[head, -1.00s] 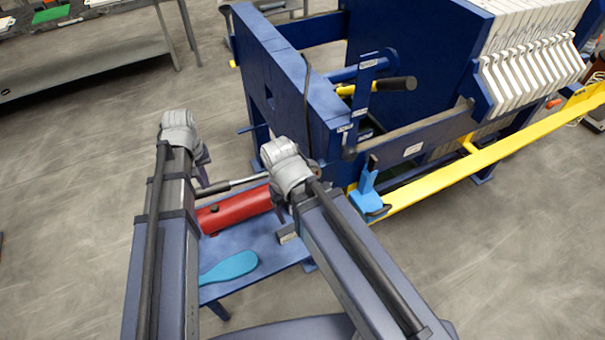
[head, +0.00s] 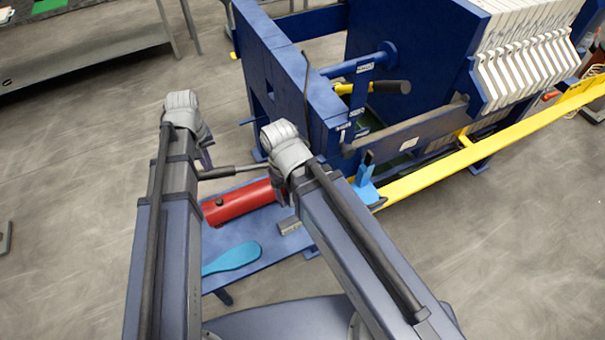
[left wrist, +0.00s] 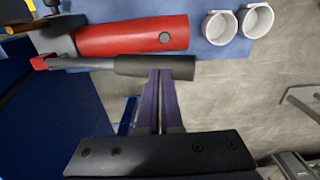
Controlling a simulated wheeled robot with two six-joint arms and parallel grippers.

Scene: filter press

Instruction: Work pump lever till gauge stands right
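The pump is a red cylinder (head: 240,201) on a blue bench. Its lever has a grey rod with a dark grip (head: 214,173) and runs alongside the cylinder; the grip also shows in the left wrist view (left wrist: 185,67), near the red cylinder (left wrist: 130,36). My left gripper (head: 208,160) is at the grip's outer end. In the left wrist view its two fingers (left wrist: 161,76) are close together, with their tips overlapping the grip's edge; they do not wrap around it. I cannot make out contact or the gauge. My right gripper is hidden behind its arm.
A blue press frame (head: 285,75) with white plates (head: 525,70) stands behind the bench. A yellow rail (head: 480,150) runs right. A light-blue paddle (head: 232,257) lies on the bench. Two white cups (left wrist: 217,27) stand beside the cylinder. Grey floor is open at left.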

